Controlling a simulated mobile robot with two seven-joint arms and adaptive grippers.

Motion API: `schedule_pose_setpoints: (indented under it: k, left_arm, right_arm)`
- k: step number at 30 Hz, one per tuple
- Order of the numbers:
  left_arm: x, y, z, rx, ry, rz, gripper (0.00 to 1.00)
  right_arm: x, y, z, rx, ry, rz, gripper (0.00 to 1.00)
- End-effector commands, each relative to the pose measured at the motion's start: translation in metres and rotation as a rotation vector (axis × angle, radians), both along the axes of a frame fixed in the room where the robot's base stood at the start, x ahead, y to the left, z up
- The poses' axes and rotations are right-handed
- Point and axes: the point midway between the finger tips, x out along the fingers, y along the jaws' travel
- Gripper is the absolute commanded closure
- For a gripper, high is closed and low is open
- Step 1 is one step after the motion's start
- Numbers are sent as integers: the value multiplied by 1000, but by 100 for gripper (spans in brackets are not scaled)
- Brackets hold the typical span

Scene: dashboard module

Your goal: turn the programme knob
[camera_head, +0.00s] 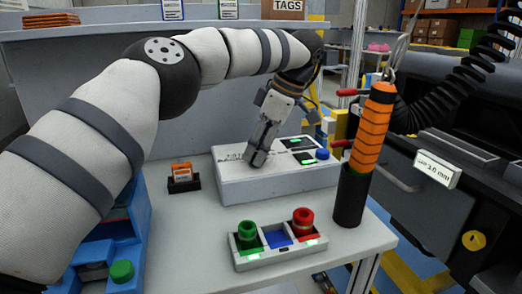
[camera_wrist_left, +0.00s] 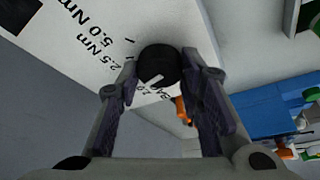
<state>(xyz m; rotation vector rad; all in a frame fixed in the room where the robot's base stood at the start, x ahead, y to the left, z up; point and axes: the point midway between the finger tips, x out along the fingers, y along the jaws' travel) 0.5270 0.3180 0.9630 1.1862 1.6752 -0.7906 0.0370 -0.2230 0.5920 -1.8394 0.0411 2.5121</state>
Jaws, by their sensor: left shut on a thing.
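The programme knob (camera_wrist_left: 158,63) is a round black knob with a white pointer line, on a white box. In the left wrist view the line points down and to the left, near the printed scale with "2.5 Nm" and "5.0 Nm". My left gripper (camera_head: 258,156) reaches down onto the white box (camera_head: 235,190) on the table. Its two fingers are shut on the knob, one on each side. In the head view the gripper hides the knob. My right gripper is not in view.
A tray (camera_head: 262,260) with green and red knobs and a blue middle stands in front of the box. An orange-handled tool (camera_head: 370,130) stands in a black holder to the right. A small orange item (camera_head: 182,172) sits left of the box.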

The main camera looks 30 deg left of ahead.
Motion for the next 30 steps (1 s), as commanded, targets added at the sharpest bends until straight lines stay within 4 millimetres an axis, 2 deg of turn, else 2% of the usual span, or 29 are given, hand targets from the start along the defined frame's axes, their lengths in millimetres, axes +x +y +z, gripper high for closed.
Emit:
schedule_pose_setpoints:
  k: [1,9,23,24,25,26,30]
  left_arm:
    - [0,0,-5,-1,7,19,94]
    - [0,0,-3,0,7,81,94]
    - [0,0,-3,-1,7,90,94]
    - [0,0,-3,-1,8,89,60]
    - [0,0,-3,-1,8,89,53]
    - [0,0,-3,0,7,88,48]
    - [0,0,-2,-1,4,88,48]
  right_arm:
    - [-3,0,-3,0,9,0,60]
    - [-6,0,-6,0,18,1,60]
    - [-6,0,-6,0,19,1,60]
    - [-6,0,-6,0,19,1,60]
    - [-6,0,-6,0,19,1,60]
    - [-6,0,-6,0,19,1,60]
    - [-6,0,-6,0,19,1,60]
